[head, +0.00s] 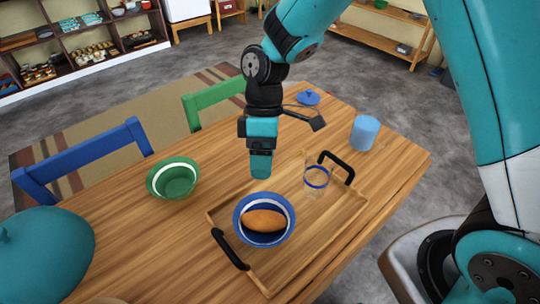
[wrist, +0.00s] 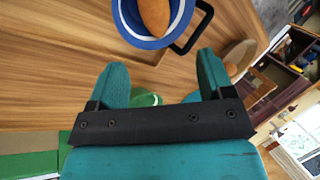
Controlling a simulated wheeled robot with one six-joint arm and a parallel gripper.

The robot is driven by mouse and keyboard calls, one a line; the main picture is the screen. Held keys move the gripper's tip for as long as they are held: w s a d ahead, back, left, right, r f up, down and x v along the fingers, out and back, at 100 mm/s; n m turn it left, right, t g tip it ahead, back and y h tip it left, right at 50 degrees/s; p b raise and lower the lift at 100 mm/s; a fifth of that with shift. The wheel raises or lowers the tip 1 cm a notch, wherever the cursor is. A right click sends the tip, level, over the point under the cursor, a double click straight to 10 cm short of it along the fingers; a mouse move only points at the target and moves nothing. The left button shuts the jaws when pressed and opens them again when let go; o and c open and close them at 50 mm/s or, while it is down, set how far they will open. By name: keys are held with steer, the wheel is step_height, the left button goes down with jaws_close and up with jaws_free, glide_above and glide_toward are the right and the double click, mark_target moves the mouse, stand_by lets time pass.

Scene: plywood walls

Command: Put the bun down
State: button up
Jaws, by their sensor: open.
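The bun (head: 263,220) is brown and oval and lies in a blue bowl with a white band (head: 238,207). The bowl stands on a wooden tray (head: 305,241) with black handles. In the wrist view the bun (wrist: 154,14) shows in the blue bowl (wrist: 136,38) at the top edge. My gripper (head: 260,172) is above the table, behind the bowl and apart from it. In the wrist view my gripper (wrist: 163,75) has its two teal fingers wide apart with nothing between them.
A clear glass with a blue band (head: 317,178) stands on the tray. A green bowl (head: 174,179) is to the left, a blue cup (head: 364,132) to the right. A large teal dome (head: 45,255) is at the lower left. Table between green bowl and tray is clear.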

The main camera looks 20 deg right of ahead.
steer(key=s+d+r+m+t+y, duration=0.1)
steer(key=s+d+r+m+t, duration=0.1)
steer(key=s+r, duration=0.5)
steer(key=s+d+r+m+t+y, duration=0.1)
steer(key=s+d+r+m+t, duration=0.1)
steer(key=s+r+m, duration=0.2)
steer(key=s+r, duration=0.3)
steer(key=r, duration=0.1)
steer(key=shift+s+r+m+t, duration=0.3)
steer(key=shift+s+r, duration=0.05)
steer(key=shift+r, duration=0.05)
steer(key=shift+c, duration=0.2)
